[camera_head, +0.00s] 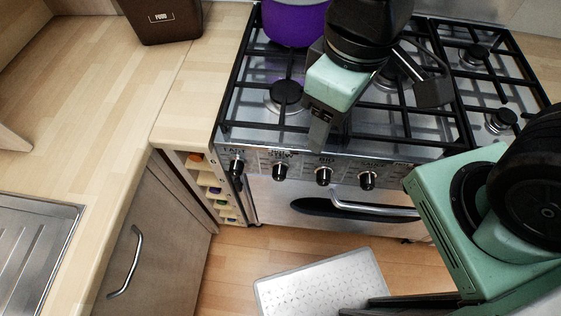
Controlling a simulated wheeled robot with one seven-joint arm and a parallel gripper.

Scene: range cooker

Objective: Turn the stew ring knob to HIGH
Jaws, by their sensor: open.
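The stew knob (280,171) is a small black knob with a pale ring on the cooker's front panel, under a label reading STEW. It is second from the left in a row of several knobs. Its pointer setting is too small to read. My gripper (321,128), mint green and black, hangs over the front of the hob. It is open, and its visible grey finger points down above and right of the stew knob, apart from it. The gripper's body hides part of the hob, and the other finger is hard to make out.
Other knobs flank it: one at the left (237,167), the BIG knob (323,176) and another (367,180). The oven door handle (375,210) juts out below. A purple pot (293,24) stands at the back left of the hob. A grey perforated step (325,284) lies on the floor.

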